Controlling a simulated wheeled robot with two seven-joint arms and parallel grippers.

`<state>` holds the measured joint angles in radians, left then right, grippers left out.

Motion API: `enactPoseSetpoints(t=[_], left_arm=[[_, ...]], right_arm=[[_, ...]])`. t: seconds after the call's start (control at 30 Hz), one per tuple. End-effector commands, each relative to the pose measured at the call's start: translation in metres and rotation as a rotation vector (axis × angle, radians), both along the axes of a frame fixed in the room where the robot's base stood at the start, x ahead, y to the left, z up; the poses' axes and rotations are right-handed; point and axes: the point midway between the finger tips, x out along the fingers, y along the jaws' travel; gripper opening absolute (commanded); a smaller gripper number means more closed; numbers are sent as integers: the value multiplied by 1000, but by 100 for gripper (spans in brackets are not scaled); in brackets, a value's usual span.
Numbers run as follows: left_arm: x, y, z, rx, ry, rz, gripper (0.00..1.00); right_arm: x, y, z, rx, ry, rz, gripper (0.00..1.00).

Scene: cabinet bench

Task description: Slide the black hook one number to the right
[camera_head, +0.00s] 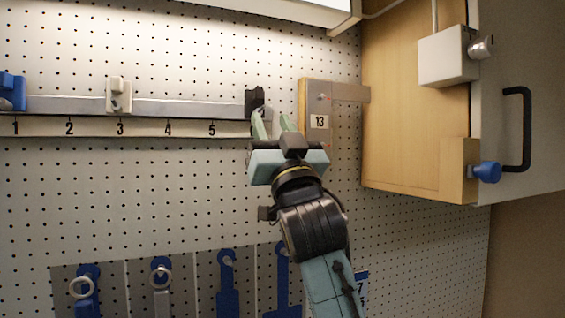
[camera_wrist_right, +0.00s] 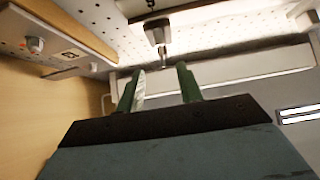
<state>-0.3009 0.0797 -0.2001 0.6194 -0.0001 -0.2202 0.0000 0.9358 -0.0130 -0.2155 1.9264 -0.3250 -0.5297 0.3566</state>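The black hook (camera_head: 255,99) sits at the right end of the metal rail (camera_head: 190,107), to the right of number 5; the number below it is hidden by my gripper. A white hook (camera_head: 119,96) sits above number 3 and a blue hook (camera_head: 12,92) above number 1. My right gripper (camera_head: 272,121) is open, its fingertips just below and to the right of the black hook. In the right wrist view, a dark hook with a metal peg (camera_wrist_right: 158,34) shows beyond the gap between the open fingers (camera_wrist_right: 160,88). Contact cannot be told. My left gripper is out of view.
A wooden board labelled 13 (camera_head: 318,121) is close to the right of the gripper. A wooden cabinet (camera_head: 410,120) with an open door (camera_head: 525,60) stands farther right. Blue tools (camera_head: 228,285) hang below. Pegboard between rail and tools is clear.

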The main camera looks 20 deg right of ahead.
Motion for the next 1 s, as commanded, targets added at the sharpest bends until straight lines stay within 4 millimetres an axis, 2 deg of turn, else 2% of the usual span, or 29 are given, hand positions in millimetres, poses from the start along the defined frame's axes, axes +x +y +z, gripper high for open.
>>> enactPoseSetpoints(t=[0.03,0.1,0.33,1.0], left_arm=[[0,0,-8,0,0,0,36],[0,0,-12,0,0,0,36],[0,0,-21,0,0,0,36],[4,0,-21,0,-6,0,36]], right_arm=[[-8,-1,-13,1,1,1,36],[-19,-2,-22,0,0,-1,36],[-40,-4,-42,0,1,-1,36],[-45,-4,-44,0,0,-1,36]])
